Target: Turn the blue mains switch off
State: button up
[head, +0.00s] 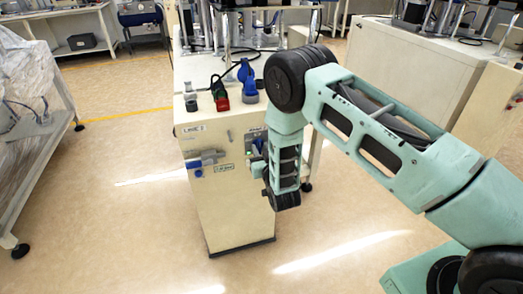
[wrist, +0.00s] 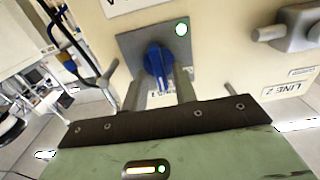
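The blue mains switch (wrist: 157,66) is a rotary knob on a grey plate (wrist: 128,43) on the cream cabinet front. My gripper (wrist: 158,90) is open in the wrist view, with one grey finger on each side of the knob's lower end. I cannot tell whether either finger touches the knob. A label below the knob is partly hidden by my gripper.
A grey handle (wrist: 290,33) sits right of the plate, above a LINE 2 label (wrist: 290,90). Red (head: 220,103) and blue (head: 248,91) fittings stand on the cabinet top. A plastic-covered bench (head: 28,110) is at left. Floor before the cabinet is clear.

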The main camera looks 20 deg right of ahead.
grip_shut()
jog(key=shift+n, duration=0.3)
jog(key=n, duration=0.3)
jog(key=shift+a+f+b, duration=0.1)
jog(key=shift+a+b, duration=0.05)
jog(key=shift+b, duration=0.25)
jog(key=n, duration=0.4)
jog(key=shift+a+n+b, duration=0.1)
jog(key=shift+n+b, duration=0.3)
jog(key=n, duration=0.4)
jog(key=shift+f+n+b, duration=0.15)
jog(key=shift+n+b, duration=0.15)
jog(key=shift+b, duration=0.05)
jog(key=n, duration=0.4)
jog(key=shift+f+n+b, duration=0.1)
jog(key=shift+n+b, duration=0.25)
jog(key=shift+n, duration=0.05)
